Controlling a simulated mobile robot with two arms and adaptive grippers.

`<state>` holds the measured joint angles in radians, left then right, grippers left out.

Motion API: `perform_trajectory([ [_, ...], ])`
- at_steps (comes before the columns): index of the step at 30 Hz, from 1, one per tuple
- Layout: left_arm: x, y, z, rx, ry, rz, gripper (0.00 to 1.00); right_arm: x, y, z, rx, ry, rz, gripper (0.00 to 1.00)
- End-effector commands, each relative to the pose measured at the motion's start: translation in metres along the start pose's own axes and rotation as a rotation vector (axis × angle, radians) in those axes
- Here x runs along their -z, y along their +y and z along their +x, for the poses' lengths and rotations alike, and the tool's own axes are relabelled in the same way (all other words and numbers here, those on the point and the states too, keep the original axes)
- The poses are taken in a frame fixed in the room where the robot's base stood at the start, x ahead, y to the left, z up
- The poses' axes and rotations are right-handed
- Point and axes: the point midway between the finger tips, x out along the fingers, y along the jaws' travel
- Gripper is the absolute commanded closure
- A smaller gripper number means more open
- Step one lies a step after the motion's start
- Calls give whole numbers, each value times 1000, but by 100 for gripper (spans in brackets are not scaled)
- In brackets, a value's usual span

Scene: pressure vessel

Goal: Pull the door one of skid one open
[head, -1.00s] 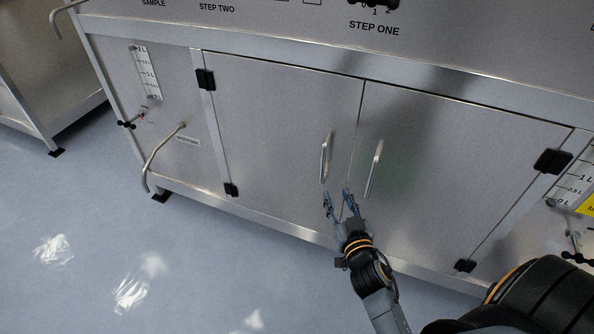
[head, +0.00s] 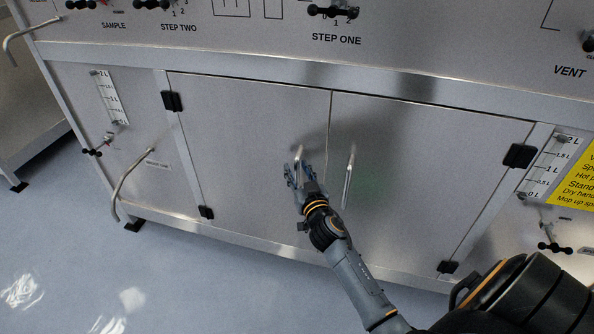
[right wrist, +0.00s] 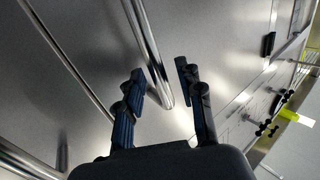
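The skid's cabinet has two grey metal doors, a left door (head: 240,130) and a right door (head: 430,150), both shut. Which one is door one is not marked. The left door's upright bar handle (head: 299,152) is partly hidden by my right gripper (head: 299,172), whose fingers are at its lower part. In the right wrist view my right gripper (right wrist: 160,88) is open, and the handle's lower end (right wrist: 163,92) shows between its fingers; contact cannot be told. The right door's handle (head: 348,176) stands free, right of the gripper. My left gripper is not in view.
Black hinges (head: 172,101) line the doors' outer edges. A bent pipe handle (head: 128,182) sticks out at the left. Valves and labels line the panel (head: 336,40) above. Blue floor (head: 80,240) is clear at front left.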

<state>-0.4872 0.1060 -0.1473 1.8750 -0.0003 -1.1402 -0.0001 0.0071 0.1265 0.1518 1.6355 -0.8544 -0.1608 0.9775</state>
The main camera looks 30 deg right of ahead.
Motion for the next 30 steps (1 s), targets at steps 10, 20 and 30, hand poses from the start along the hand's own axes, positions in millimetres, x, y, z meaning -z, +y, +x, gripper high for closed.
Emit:
perform_trajectory([
  [10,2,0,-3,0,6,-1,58,0,0,6,1,0,0,63],
  [20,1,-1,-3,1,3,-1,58,0,0,6,1,0,0,100],
  [30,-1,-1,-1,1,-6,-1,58,-1,0,5,-14,0,2,100],
])
